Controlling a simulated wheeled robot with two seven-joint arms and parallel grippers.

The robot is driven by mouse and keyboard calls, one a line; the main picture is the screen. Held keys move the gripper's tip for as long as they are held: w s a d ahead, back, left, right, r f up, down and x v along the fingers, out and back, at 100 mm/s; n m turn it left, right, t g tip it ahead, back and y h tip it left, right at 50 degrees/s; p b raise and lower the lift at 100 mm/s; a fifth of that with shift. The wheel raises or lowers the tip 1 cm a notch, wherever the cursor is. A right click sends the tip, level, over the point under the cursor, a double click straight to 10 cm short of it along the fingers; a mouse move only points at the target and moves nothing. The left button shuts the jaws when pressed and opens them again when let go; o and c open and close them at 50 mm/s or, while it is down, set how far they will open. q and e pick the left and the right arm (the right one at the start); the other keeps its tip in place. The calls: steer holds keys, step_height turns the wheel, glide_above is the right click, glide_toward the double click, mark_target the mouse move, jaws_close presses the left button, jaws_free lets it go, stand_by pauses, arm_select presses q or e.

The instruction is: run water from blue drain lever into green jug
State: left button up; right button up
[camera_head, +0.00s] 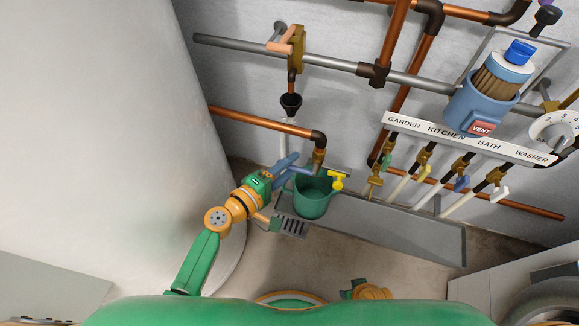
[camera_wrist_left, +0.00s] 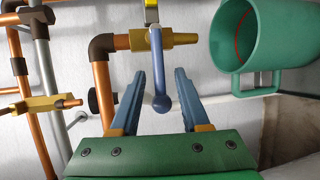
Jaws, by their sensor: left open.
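The blue drain lever (camera_wrist_left: 158,72) hangs down from a brass tap (camera_wrist_left: 182,39) in the left wrist view, its rounded end lowest. My left gripper (camera_head: 292,166) is open at the tap. Its two blue fingers (camera_wrist_left: 160,78) stand on either side of the lever, with gaps visible on both sides. In the head view the lever is hard to tell from the fingers. The green jug (camera_head: 312,203) stands upright just right of the gripper, its mouth up. It also shows at the right of the left wrist view (camera_wrist_left: 264,40), with a red line inside. No water is visible.
A floor grate (camera_head: 292,227) lies below the gripper. A grey trough (camera_head: 420,233) runs right of the jug. Several levered taps hang under a labelled strip (camera_head: 465,139). Copper pipe (camera_head: 262,123) runs along the wall above. A large pale cylinder (camera_head: 110,130) fills the left.

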arm_select(q)
jaws_close()
stand_by(1.4)
